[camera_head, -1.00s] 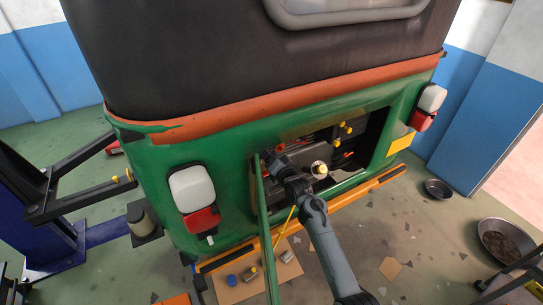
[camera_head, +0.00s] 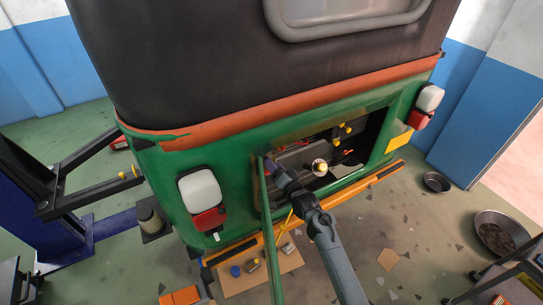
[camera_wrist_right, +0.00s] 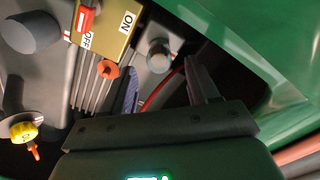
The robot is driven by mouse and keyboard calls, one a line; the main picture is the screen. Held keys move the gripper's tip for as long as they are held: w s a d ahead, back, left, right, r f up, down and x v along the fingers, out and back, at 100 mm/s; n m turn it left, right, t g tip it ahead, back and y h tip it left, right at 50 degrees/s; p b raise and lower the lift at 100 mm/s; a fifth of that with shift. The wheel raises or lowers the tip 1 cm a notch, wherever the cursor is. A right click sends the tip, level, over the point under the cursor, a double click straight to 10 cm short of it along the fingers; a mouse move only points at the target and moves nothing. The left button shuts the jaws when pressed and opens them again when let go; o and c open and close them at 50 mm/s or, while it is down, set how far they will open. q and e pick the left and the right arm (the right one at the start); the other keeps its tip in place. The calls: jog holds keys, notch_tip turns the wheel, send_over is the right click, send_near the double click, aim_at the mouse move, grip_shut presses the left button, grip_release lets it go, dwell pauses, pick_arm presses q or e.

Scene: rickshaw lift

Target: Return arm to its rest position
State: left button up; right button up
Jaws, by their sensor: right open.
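My right arm reaches up from the bottom of the head view. A yellow ON/OFF switch plate (camera_wrist_right: 108,28) with a red switch and an orange knob lies just beyond the fingers. My left gripper is not in view.
A blue lift post (camera_head: 40,215) with black arms stands at the left. A cardboard sheet (camera_head: 262,275) with small parts lies on the floor below the bumper. Metal pans (camera_head: 500,235) and a dark stand (camera_head: 510,280) are at the right. Floor right of my arm is mostly clear.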

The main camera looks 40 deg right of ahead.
jog(key=shift+s+d+p, duration=0.2)
jog(key=shift+s+p, duration=0.15)
jog(key=shift+s, duration=0.55)
jog(key=s+a+p, duration=0.1)
jog(key=s+p, duration=0.6)
jog(key=s, duration=0.4)
jog(key=shift+a, duration=0.2)
